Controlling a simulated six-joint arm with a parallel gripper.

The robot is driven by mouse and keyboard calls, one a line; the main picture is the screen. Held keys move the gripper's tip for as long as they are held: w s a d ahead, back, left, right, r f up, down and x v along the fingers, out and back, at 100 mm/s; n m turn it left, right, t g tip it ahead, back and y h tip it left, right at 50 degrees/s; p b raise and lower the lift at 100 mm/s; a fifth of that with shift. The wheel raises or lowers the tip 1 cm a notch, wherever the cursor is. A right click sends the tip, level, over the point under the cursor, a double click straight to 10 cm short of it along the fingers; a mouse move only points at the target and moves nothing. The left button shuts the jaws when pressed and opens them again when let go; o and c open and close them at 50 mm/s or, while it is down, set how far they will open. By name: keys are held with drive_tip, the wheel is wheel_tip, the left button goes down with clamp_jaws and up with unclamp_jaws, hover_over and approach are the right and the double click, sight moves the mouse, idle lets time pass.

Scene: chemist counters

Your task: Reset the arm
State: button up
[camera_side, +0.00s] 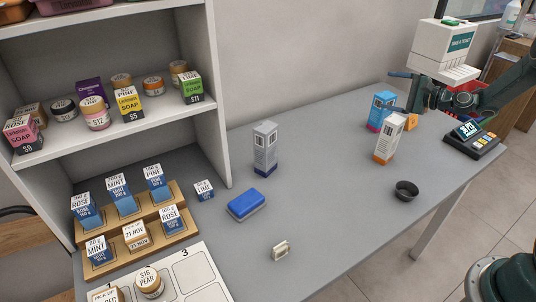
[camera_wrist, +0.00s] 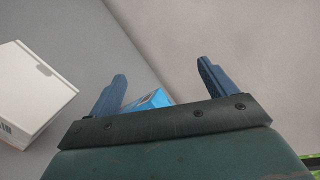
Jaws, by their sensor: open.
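My gripper (camera_side: 404,77) is at the upper right of the side view, above the far right end of the grey counter (camera_side: 320,210). It points left, with blue fingers. In the wrist view my gripper (camera_wrist: 162,72) has its two fingers wide apart with nothing held between them. A blue box (camera_side: 382,108) stands on the counter below it. The top of a blue box (camera_wrist: 152,101) shows beyond the gripper's palm in the wrist view, apart from the fingers.
A white ticket dispenser (camera_side: 444,52) appears close by my gripper. A white-orange box (camera_side: 386,142), a card terminal (camera_side: 470,138) and a black bowl (camera_side: 406,191) are at the right. A grey box (camera_side: 265,146) and blue sponge (camera_side: 246,204) are mid-counter. Shelves (camera_side: 120,132) stand left.

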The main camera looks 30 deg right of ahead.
drive_tip(key=s+a+r+n+g, duration=0.1)
drive_tip(key=a+r+n+g, duration=0.1)
drive_tip(key=a+r+n, duration=0.3)
drive_tip(key=a+r+n+g, duration=0.2)
drive_tip(key=a+r+n, duration=0.1)
drive_tip(key=a, duration=0.5)
drive_tip(key=s+a+r+n+g+h, duration=0.1)
drive_tip(key=s+a+r+n+g, duration=0.2)
drive_tip(key=s+a+r+n, duration=0.45)
drive_tip(key=s+a+n+g+h, duration=0.1)
drive_tip(key=s+a+n, duration=0.1)
drive_tip(key=s, duration=1.2)
drive_tip(key=s+a+n+g+h, duration=0.1)
drive_tip(key=s+a, duration=0.4)
drive_tip(key=s, duration=0.9)
drive_tip(key=shift+a+f+n+g+h, duration=0.2)
drive_tip(key=shift+f+n+g+h, duration=0.2)
drive_tip(key=shift+n+h, duration=0.4)
